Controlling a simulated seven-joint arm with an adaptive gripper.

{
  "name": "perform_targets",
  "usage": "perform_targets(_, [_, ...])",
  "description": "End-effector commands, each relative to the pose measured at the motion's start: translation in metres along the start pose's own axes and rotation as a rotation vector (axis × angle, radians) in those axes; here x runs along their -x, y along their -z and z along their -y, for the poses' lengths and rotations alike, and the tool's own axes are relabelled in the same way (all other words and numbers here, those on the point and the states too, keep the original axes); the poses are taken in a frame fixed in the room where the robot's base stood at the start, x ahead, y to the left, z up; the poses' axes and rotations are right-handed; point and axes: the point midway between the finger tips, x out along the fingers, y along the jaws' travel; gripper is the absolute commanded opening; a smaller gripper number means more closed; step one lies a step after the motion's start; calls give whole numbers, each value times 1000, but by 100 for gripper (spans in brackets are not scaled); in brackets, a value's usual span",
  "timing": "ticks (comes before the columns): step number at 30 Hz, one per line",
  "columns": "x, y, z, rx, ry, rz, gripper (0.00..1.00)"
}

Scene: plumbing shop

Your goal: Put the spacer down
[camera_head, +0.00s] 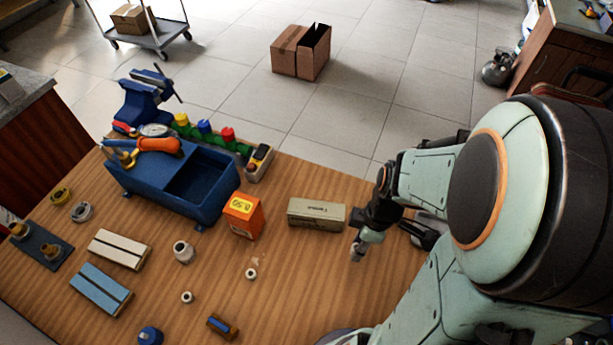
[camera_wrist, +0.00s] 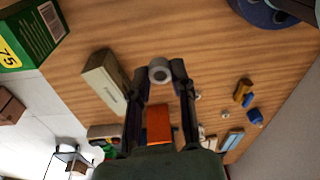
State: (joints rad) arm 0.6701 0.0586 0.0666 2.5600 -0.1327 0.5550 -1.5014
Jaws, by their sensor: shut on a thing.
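The spacer (camera_wrist: 159,71), a short grey ring with a dark hole, sits between my fingertips in the wrist view. My gripper (camera_wrist: 160,82) is shut on it, with one finger on each side. In the head view my gripper (camera_head: 361,244) is over the right part of the wooden table (camera_head: 310,270), to the right of the beige box (camera_head: 316,214). The held spacer is small and partly hidden there. It appears to be above the table, but the exact gap cannot be told.
An orange box (camera_head: 243,216) and a blue toolbox (camera_head: 171,181) stand left of the beige box. Bare wood surrounds the area below my gripper.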

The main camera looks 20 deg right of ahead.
Motion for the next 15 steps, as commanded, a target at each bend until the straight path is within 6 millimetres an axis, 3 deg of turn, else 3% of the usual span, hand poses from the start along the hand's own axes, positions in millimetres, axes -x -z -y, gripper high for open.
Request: perform_targets(15, [22,17,9,21,-13,-1,12])
